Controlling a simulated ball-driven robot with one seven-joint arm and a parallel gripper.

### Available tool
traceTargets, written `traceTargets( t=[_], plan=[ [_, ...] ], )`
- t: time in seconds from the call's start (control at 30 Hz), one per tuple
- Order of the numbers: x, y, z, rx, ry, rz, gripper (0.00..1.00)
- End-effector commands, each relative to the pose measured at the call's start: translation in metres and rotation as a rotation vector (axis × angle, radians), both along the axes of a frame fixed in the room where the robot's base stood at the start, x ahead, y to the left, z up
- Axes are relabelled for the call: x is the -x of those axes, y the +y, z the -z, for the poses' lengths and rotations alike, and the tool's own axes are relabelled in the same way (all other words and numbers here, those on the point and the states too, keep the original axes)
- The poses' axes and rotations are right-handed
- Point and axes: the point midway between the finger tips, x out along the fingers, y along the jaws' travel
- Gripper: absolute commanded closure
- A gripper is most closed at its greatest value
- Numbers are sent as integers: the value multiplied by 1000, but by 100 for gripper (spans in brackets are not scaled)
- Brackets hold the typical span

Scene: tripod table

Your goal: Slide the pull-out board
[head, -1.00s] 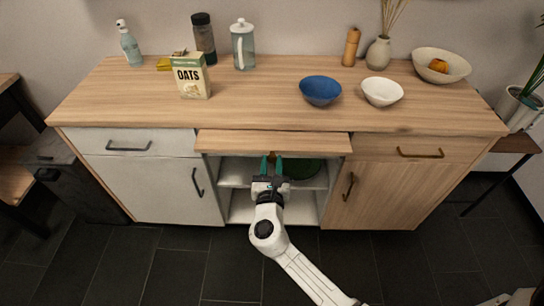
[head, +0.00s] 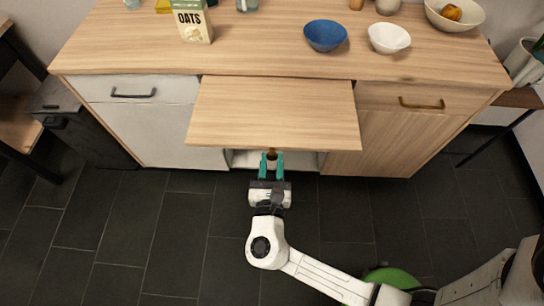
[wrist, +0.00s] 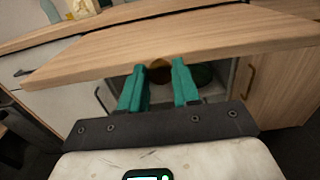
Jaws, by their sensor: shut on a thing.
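The pull-out board (head: 275,112) is a light wood panel that sticks well out from the front of the cabinet, below the countertop. It also shows in the wrist view (wrist: 170,44). My gripper (head: 272,157) is shut on this knob, just in front of the board's edge. Part of the knob is hidden by the fingers.
The countertop holds an oats box (head: 193,21), a blue bowl (head: 325,36) and a white bowl (head: 389,38). Drawers with a dark handle (head: 133,93) and a brass handle (head: 421,104) flank the board. The open shelf below is mostly covered.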

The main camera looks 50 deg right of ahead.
Motion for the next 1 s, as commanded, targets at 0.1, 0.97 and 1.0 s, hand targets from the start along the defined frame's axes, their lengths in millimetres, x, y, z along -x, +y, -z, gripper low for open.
traceTargets(
  t=[0.1,0.97,1.0],
  plan=[
    [0,0,0,1,-1,0,100],
    [23,30,2,-1,1,-4,45],
    [28,37,2,0,1,-4,45]
  ],
)
